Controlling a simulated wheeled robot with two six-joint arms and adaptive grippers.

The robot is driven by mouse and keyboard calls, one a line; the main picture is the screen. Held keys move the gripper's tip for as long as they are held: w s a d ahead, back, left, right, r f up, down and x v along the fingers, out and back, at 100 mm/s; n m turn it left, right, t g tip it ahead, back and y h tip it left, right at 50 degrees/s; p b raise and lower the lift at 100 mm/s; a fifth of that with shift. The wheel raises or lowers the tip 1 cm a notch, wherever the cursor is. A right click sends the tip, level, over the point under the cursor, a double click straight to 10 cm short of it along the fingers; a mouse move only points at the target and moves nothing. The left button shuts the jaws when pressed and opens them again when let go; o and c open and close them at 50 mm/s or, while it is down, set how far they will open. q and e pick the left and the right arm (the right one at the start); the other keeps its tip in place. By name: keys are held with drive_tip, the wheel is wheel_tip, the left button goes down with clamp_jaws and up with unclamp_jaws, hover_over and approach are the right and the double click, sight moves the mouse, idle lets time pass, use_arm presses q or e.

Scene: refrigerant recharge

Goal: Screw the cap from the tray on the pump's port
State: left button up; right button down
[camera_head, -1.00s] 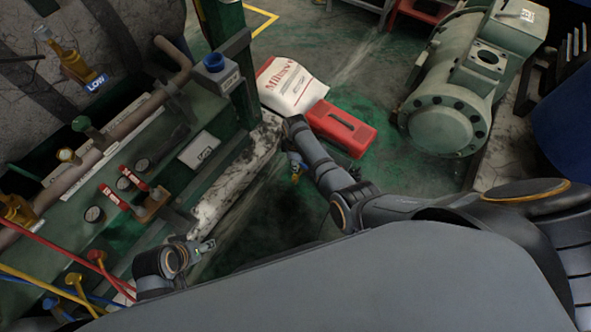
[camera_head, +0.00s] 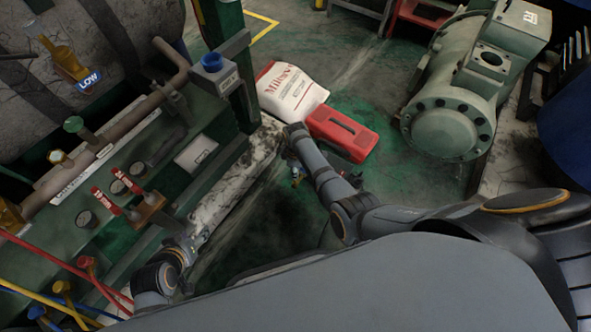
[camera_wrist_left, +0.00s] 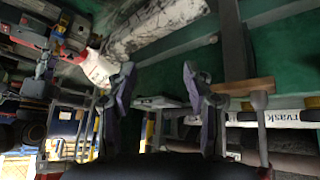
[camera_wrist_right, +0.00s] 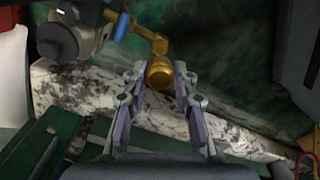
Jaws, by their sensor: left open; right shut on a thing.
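My right gripper (camera_wrist_right: 159,86) is shut on a round brass piece (camera_wrist_right: 159,72), apparently the cap. Directly behind it a bent brass fitting (camera_wrist_right: 154,42) with a blue part joins a grey body (camera_wrist_right: 72,40), apparently the pump's port and pump. I cannot tell where cap and port meet, or whether the cap is threaded on. In the head view my right arm hides most of this; only a small brass and blue bit (camera_head: 297,172) shows. My left gripper (camera_wrist_left: 158,80) is open and empty, low beside the green rack. I cannot make out the tray.
The green rack (camera_head: 118,232) with valves and hoses fills the left. A white pipe (camera_head: 232,185) runs along it. A white bag (camera_head: 290,92) and red case (camera_head: 343,132) lie beyond my right wrist. A large green compressor (camera_head: 450,120) stands right. Floor between is clear.

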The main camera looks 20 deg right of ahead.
drive_tip(key=shift+f+b, duration=0.4)
drive_tip(key=shift+b, duration=0.05)
drive_tip(key=shift+f, duration=0.25)
use_arm(q)
drive_tip(key=w+a+r+t+b, duration=0.1)
drive_tip(key=w+r+t+b, duration=0.1)
drive_tip(key=w+r+t, duration=1.15)
use_arm(e)
drive_tip(key=shift+f, duration=0.5)
drive_tip(key=shift+f+b, duration=0.45)
drive_tip(key=shift+f, duration=0.3)
use_arm(q)
wheel_tip(320, 180, up, 18)
drive_tip(key=s+t, duration=0.2)
drive_tip(key=t, duration=0.1)
drive_tip(key=shift+m, duration=0.4)
drive_tip(key=shift+r+p, duration=0.55)
drive_tip(key=shift+r, duration=0.35)
use_arm(e)
drive_tip(key=shift+r, duration=0.1)
use_arm(q)
drive_tip(key=shift+f+b, duration=0.75)
drive_tip(key=shift+f, duration=0.05)
use_arm(e)
drive_tip(key=shift+f, duration=1.05)
